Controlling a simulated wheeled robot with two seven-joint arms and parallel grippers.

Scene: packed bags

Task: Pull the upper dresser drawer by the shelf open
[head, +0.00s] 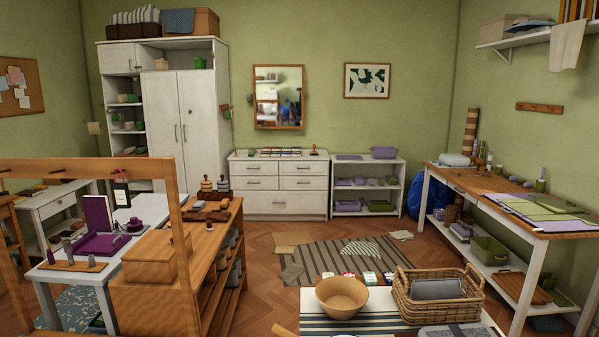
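A white dresser (279,185) stands against the back wall under the mirror. It has two smaller drawers side by side in each upper row and one wide drawer below, all looking shut. The upper right drawer (304,169) has a small dark handle and is on the side of a low white shelf (343,187). That open shelf stands just right of the dresser and holds purple and green containers. Neither of my grippers is in view.
A striped rug (345,258) lies on the wooden floor before the dresser. A table with a wooden bowl (341,296) and a wicker basket (438,292) is close in front. A wooden shelf unit (222,262) stands left, a long workbench (510,192) right.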

